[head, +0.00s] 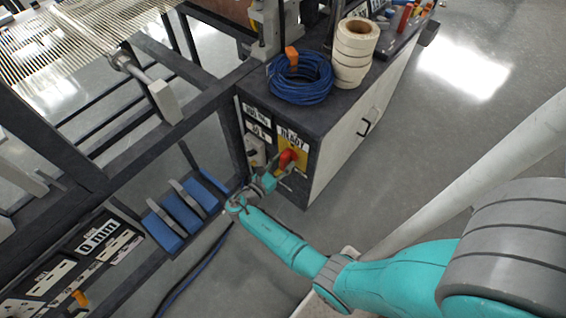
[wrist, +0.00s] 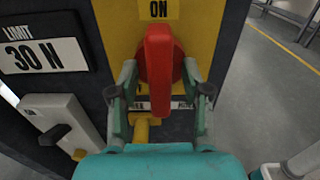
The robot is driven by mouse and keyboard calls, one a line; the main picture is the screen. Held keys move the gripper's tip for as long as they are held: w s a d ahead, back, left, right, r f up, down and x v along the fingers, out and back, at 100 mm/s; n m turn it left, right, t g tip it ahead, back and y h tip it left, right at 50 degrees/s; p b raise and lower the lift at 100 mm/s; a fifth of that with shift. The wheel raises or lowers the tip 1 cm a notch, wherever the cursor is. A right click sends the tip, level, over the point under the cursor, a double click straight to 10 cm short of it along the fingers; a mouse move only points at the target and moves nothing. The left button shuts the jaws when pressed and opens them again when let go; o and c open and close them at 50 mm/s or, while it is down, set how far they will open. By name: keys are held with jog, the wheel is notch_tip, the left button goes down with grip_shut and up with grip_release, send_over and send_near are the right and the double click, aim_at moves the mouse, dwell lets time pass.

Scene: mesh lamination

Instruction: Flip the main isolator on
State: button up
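The main isolator is a red rotary handle (wrist: 159,62) on a yellow plate (wrist: 205,25), with an "ON" label (wrist: 159,9) above it. In the wrist view the handle stands upright, its long axis in line with the label. The isolator also shows in the head view (head: 288,157), on the dark front of the cabinet. My gripper (wrist: 160,78) is open, one finger on each side of the handle, with small gaps showing. In the head view my gripper (head: 276,172) is close to the panel and partly covers the isolator's lower part.
A "LIMIT 30 N" label (wrist: 45,56) and a grey switch box (wrist: 60,128) with a black lever are left of the isolator. A yellow part (wrist: 146,127) sits below the handle. Blue cable (head: 301,80) and white rolls (head: 354,50) lie on the cabinet top.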

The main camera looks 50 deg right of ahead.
jog(key=a, duration=1.2)
jog(key=shift+s, duration=0.2)
